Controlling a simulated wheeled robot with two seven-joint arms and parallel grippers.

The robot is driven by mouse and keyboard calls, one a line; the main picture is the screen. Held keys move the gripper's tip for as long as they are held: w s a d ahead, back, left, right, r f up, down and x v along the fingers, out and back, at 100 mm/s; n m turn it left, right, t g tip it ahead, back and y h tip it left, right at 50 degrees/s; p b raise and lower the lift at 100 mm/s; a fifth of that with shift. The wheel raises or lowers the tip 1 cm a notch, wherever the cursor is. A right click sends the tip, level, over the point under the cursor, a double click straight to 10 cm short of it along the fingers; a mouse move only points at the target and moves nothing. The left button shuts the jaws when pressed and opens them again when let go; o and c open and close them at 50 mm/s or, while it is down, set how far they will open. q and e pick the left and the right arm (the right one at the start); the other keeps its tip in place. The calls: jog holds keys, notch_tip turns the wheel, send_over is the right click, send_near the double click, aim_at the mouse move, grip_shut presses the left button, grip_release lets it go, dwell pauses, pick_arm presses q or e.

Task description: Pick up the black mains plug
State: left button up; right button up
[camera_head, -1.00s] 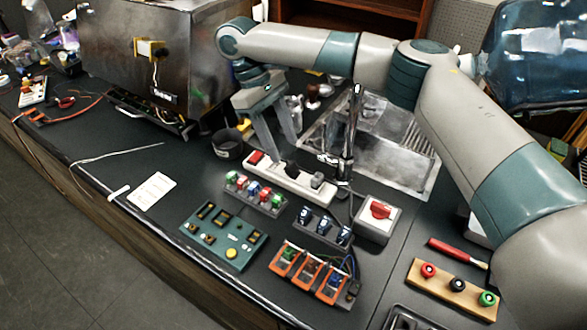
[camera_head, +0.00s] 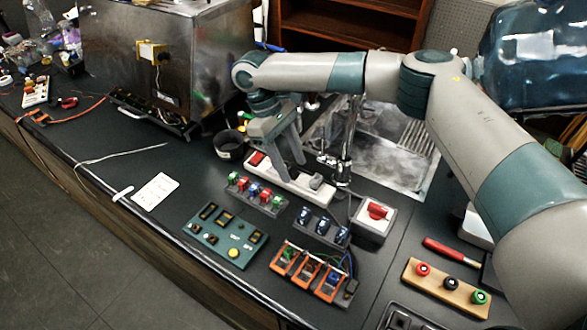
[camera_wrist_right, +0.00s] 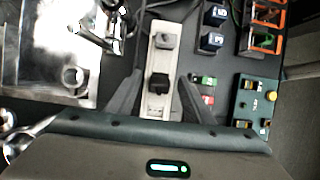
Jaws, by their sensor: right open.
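The black mains plug (camera_wrist_right: 159,83) sits in the white power strip (camera_wrist_right: 157,112) in the right wrist view, between the two fingers. My right gripper (camera_wrist_right: 157,98) is open, with one finger on each side of the strip. In the head view my right gripper (camera_head: 292,170) points down over the middle of the power strip (camera_head: 262,173), and its fingers largely hide the black plug. I cannot tell whether the fingers touch the plug. My left gripper is not in view.
A metal tap (camera_head: 344,160) and sink (camera_head: 385,158) stand close behind the strip. A block of coloured connectors (camera_head: 257,193), a green circuit board (camera_head: 224,236) and a red-knob switch box (camera_head: 374,217) lie in front. A dark cup (camera_head: 229,145) stands to the left.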

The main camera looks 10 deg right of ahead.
aim_at(291, 165)
jog(key=shift+f, duration=0.15)
dwell(0.3)
jog(key=c, duration=1.1)
jog(key=shift+c, duration=0.2)
